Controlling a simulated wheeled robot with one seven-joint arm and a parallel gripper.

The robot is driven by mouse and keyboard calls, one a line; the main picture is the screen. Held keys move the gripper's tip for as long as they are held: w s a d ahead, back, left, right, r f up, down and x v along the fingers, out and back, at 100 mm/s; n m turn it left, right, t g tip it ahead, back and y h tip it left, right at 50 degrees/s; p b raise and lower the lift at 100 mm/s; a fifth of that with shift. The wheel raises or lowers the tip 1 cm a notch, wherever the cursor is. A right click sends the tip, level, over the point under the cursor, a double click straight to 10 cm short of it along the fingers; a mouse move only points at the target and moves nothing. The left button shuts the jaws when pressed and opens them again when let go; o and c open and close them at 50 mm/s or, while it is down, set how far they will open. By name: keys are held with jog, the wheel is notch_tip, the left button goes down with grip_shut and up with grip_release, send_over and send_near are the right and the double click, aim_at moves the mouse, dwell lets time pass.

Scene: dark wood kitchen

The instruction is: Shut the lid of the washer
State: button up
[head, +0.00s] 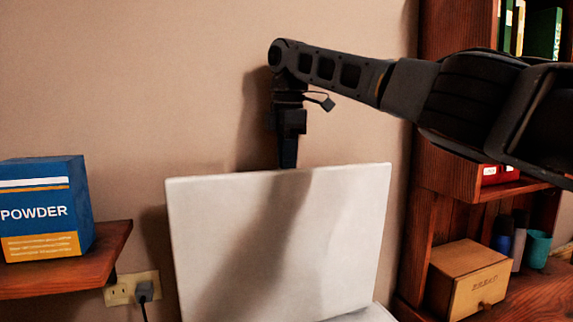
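The washer lid (265,245) is a white, nearly upright panel in the lower middle of the head view. It stands open in front of the wall. A small part of the white washer body (372,313) shows at the lower right of the lid. My gripper (288,160) points down at the lid's top edge, right of the edge's middle. Its lower end is hidden behind the lid, so I cannot tell whether it touches the lid or whether its fingers are open.
A blue powder box (45,208) sits on a wooden shelf (100,262) at left. A wall outlet (132,288) with a plugged cord is below. At right, a wooden bookcase (440,215) holds a bread box (468,280) and a teal cup (538,249). Bare wall lies behind.

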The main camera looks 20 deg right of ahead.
jog(key=shift+f, duration=0.8)
jog(key=shift+c, duration=0.5)
grip_shut()
